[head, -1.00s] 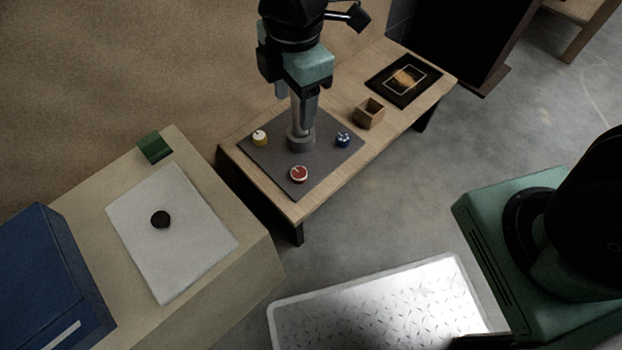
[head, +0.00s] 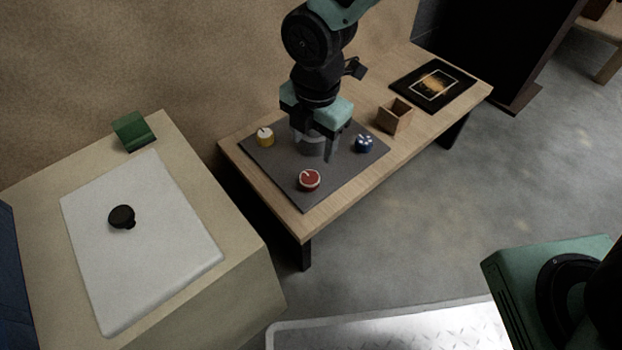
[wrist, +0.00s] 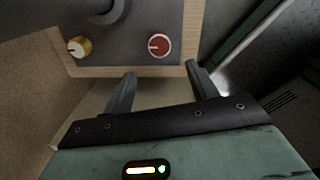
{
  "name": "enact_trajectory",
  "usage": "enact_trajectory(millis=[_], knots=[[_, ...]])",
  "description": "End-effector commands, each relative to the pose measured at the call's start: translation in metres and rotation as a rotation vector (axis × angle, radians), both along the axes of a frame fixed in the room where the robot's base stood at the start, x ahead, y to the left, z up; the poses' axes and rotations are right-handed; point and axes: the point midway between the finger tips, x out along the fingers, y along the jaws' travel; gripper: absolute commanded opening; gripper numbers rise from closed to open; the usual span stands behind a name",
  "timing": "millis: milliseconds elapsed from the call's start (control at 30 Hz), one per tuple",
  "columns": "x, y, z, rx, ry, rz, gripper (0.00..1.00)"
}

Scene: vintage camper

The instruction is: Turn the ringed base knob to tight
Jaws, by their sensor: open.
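A dark grey mat (head: 345,168) carries three small round knobs around a grey upright post. The red knob (head: 309,180) has a pale rim and a white pointer line; it also shows in the wrist view (wrist: 159,46). The blue knob (head: 364,143) has white spots. My gripper (head: 316,152) is over the middle of the mat, open and empty, and largely hides the post. In the wrist view its fingers (wrist: 161,74) are apart, touching no knob.
An open wooden box (head: 394,117) and a dark framed picture (head: 433,84) are further along the bench. A separate cabinet at left bears a white panel (head: 90,250) with a black knob (head: 122,217), and a green block (head: 134,132).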

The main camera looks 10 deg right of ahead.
Motion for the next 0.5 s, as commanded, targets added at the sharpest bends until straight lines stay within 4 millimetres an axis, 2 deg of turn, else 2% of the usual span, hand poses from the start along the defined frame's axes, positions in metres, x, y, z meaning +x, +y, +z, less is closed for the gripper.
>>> enact_trajectory(millis=[33, 200, 300, 500], knots=[[0.0, 0.0, -0.018, -0.001, 0.001, 0.0, 0.58], [0.001, 0.002, -0.054, -0.001, 0.001, 0.001, 0.58], [0.002, 0.002, -0.073, -0.001, 0.001, 0.001, 0.58], [0.003, 0.003, -0.1, -0.001, 0.001, -0.001, 0.58]])
